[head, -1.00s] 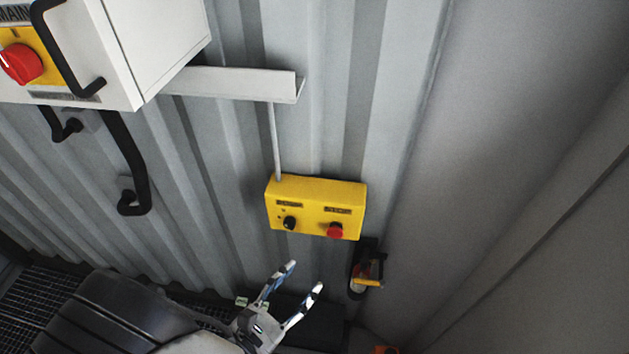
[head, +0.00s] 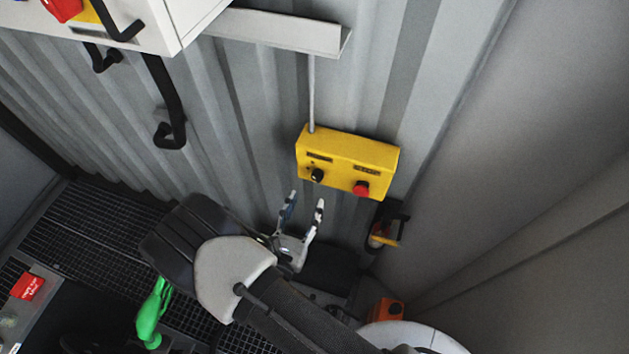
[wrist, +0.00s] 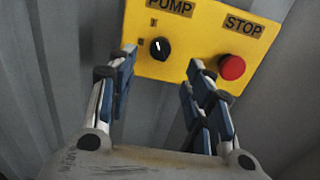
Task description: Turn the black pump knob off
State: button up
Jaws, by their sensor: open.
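The black pump knob (head: 317,175) is on the left of the front face of a yellow control box (head: 345,152) on the corrugated wall. In the wrist view the knob (wrist: 160,48) sits under the PUMP label, with a white pointer line on it and small marks to its upper left and left. My gripper (head: 306,198) is open and empty, below the box and apart from the knob. In the wrist view the knob shows between and beyond the two fingertips (wrist: 163,62), nearer the left one.
A red STOP button (wrist: 231,67) is just right of the knob, beyond the right fingertip. A nozzle in a holder (head: 384,230) hangs below right of the box. A white cabinet (head: 150,20) and bracket (head: 285,32) are above left. A green nozzle (head: 152,312) is lower left.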

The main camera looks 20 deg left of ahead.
aim_at(317, 179)
jog(key=w, duration=0.7)
jog(key=shift+w+a, duration=0.3)
jog(key=shift+a, duration=0.1)
jog(key=shift+c, duration=0.2)
jog(key=c, duration=1)
jog(key=shift+n, duration=0.4)
jog(key=n+b, duration=0.1)
jog(key=n, duration=0.3)
jog(key=shift+n, duration=0.3)
jog(key=n+b, duration=0.1)
jog(key=n, duration=0.5)
jog(key=shift+d+n, duration=0.1)
jog(key=shift+n, duration=0.2)
